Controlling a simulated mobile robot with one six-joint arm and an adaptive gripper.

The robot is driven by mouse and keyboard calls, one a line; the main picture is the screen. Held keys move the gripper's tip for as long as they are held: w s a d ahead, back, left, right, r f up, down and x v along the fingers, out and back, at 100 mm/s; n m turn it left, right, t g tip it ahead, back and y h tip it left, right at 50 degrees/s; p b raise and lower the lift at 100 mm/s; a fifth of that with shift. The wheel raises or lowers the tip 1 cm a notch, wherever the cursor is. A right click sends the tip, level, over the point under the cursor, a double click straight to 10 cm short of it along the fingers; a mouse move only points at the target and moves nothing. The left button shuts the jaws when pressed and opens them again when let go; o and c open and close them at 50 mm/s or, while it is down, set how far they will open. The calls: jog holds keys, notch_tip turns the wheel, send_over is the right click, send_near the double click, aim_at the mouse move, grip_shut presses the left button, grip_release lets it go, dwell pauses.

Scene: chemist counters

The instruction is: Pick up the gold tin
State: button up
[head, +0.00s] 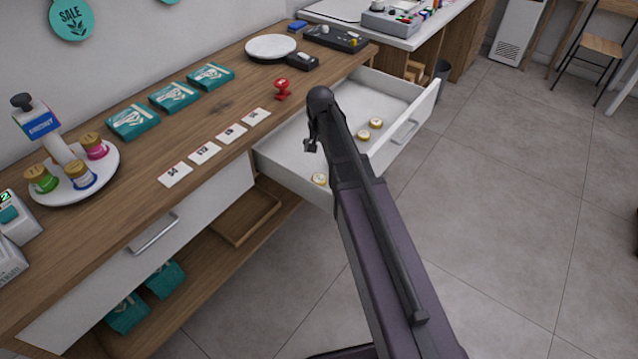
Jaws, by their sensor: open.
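Three small round tins with gold rims and pale tops lie in the open white drawer (345,105) in the head view. One gold tin (319,179) is near the drawer's front left. Two other gold tins, one (363,135) and another (376,123), lie close together near its right side. My gripper (310,146) is over the drawer, above and left of the near tin in the picture, apart from all three tins. It is open with nothing seen between its fingers. My arm covers part of the drawer.
The wooden counter (215,110) holds price cards, teal packets (174,97), a red stamp (282,89) and a round white stand (85,180) with coloured jars. The drawer's front (405,131) juts over the floor.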

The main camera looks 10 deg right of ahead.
jog(key=b, duration=0.6)
send_over(319, 178)
jog(key=shift+w+d+f, duration=0.1)
jog(key=shift+f, duration=1.5)
jog(key=shift+w+d+f, duration=0.1)
jog(key=shift+f, duration=1.5)
jog(key=f+b, duration=0.3)
jog(key=shift+s+a+f, duration=0.15)
jog(key=shift+s+f, duration=0.1)
jog(key=shift+f+b, duration=0.85)
jog(key=shift+b, duration=0.2)
jog(key=c, duration=1)
